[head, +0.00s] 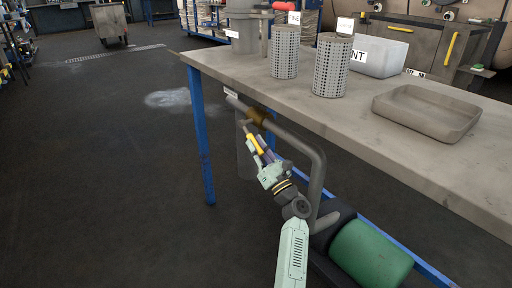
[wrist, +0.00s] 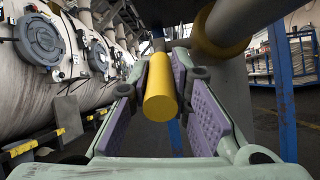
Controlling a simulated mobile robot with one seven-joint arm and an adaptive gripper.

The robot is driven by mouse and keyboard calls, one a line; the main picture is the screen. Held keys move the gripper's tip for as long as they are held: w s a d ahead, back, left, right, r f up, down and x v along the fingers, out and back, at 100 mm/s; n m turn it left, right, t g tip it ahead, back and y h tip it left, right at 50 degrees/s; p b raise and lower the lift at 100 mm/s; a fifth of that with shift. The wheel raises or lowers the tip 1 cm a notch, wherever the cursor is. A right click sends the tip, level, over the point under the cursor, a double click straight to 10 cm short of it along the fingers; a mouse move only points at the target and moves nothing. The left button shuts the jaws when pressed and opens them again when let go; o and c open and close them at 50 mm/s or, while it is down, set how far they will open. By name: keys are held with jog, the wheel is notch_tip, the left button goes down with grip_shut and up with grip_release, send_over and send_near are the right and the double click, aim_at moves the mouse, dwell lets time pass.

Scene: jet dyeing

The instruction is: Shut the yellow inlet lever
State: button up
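The yellow inlet lever (wrist: 160,92) points toward the camera in the wrist view, between the two purple-padded fingers of my gripper (wrist: 161,88). My gripper is open around it, with a gap showing on each side. In the head view my gripper (head: 259,150) is below the table edge, and a short yellow part of the lever (head: 255,144) shows at its fingers. A brass valve body (head: 257,115) sits on the grey pipe just above; it is also at the upper right in the wrist view (wrist: 229,27). The lever's far end is partly hidden.
The grey pipe (head: 318,172) bends down beside my arm to a green motor (head: 370,252). The tabletop (head: 350,112) overhangs the valve, carrying perforated cylinders (head: 332,66) and a tray (head: 426,112). A blue table leg (head: 201,140) stands left; open floor lies beyond it.

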aim_at(256, 143)
jog(key=o, duration=0.4)
jog(key=shift+d, duration=0.1)
notch_tip(256, 143, up, 10)
dwell(0.6)
jog(key=shift+c, duration=0.5)
